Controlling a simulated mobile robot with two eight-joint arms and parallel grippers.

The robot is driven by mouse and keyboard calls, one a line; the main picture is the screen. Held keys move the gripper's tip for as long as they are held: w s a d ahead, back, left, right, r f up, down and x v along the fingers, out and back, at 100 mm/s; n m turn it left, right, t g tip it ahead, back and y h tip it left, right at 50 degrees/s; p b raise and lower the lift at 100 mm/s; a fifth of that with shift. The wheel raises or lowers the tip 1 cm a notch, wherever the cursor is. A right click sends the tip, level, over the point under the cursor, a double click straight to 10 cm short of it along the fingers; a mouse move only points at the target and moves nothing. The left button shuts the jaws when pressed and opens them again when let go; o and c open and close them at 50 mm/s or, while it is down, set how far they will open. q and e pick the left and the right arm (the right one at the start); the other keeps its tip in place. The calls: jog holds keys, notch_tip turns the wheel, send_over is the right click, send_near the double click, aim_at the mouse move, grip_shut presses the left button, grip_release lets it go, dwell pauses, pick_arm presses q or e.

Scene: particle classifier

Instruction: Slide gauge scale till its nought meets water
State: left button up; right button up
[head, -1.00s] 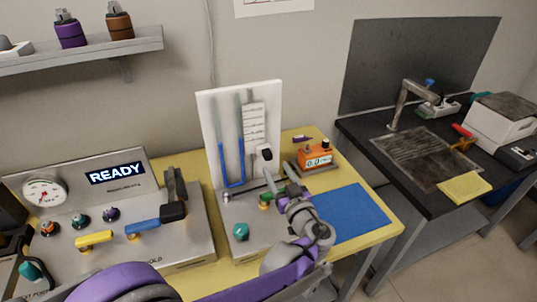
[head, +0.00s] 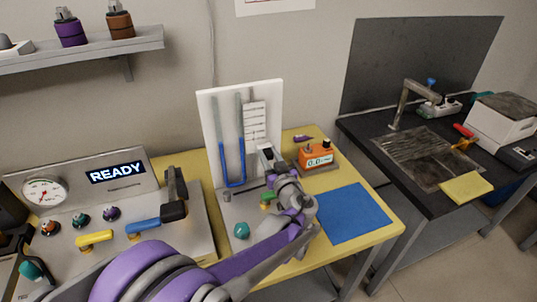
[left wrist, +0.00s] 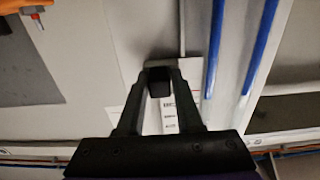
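The gauge is a white upright board (head: 205,105) with a U-shaped tube holding blue water (head: 222,165); the water stands in both limbs. The white scale (head: 255,115) with dark marks hangs right of the tube. Its black knob is at its lower end, mostly hidden by my left gripper (head: 267,153) in the head view. In the left wrist view the knob (left wrist: 159,84) sits between the fingertips of my left gripper (left wrist: 160,76), which is open around it. I cannot tell whether the fingers touch it. My right gripper is not in view.
An orange meter (head: 317,158) stands close right of the gauge, with a blue mat (head: 352,212) in front. A teal knob (head: 241,230) is on the gauge's base. A panel reading READY (head: 118,172) is at left. A black bench (head: 440,200) stands at right.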

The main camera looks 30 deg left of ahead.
pick_arm(q)
grip_shut()
dwell(1.1)
